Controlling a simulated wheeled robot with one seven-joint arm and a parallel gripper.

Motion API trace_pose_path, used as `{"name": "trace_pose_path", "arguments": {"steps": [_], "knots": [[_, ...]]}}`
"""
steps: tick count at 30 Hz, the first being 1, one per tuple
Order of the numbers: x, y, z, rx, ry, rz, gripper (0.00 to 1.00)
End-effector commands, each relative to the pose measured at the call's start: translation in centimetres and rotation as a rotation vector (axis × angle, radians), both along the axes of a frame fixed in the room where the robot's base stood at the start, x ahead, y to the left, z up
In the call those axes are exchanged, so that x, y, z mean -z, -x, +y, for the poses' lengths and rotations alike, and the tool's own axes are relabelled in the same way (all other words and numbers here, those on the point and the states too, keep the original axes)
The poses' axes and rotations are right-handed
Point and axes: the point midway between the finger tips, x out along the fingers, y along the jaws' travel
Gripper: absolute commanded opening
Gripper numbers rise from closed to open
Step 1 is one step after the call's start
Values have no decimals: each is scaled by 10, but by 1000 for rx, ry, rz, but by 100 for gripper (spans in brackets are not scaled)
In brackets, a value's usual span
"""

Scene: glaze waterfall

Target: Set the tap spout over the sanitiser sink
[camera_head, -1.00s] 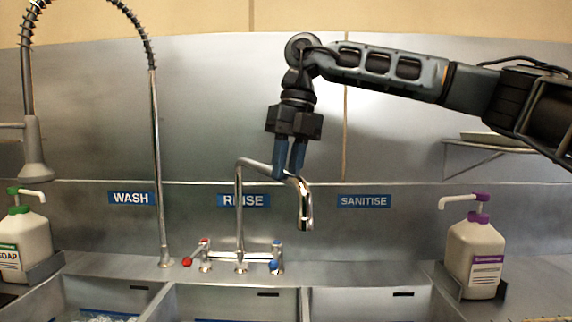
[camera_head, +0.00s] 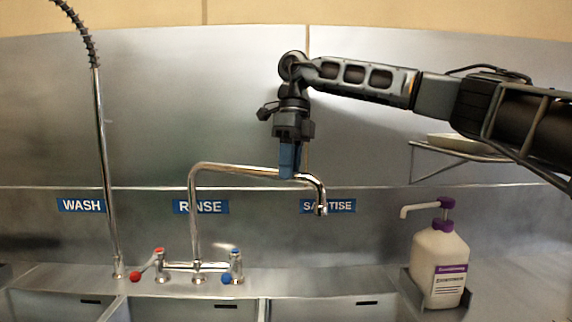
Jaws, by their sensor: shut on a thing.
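The chrome tap spout (camera_head: 235,168) rises from the mixer base behind the middle basin and reaches right, its outlet (camera_head: 320,208) hanging down in front of the SANITISE label (camera_head: 341,206). The outlet lies above the left part of the sanitise basin (camera_head: 330,309) as seen here. My gripper (camera_head: 290,172) points down and is shut on the spout's horizontal arm, just left of its downward bend.
The red-marked tap handle (camera_head: 143,274) and the blue-marked one (camera_head: 233,268) flank the spout's base. A spray hose pipe (camera_head: 103,170) stands at left. A purple-topped sanitiser bottle (camera_head: 438,262) stands at right, below a wall shelf (camera_head: 455,150).

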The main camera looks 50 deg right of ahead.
Motion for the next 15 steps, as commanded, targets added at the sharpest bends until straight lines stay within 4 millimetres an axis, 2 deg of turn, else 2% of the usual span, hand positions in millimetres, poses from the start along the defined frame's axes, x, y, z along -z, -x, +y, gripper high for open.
{"name": "trace_pose_path", "arguments": {"steps": [11,12,15], "knots": [[-1,-1,-1,-4,0,-3,0],[-1,-1,-1,-2,0,-4,27],[-1,-1,-1,-3,1,-3,37]]}}
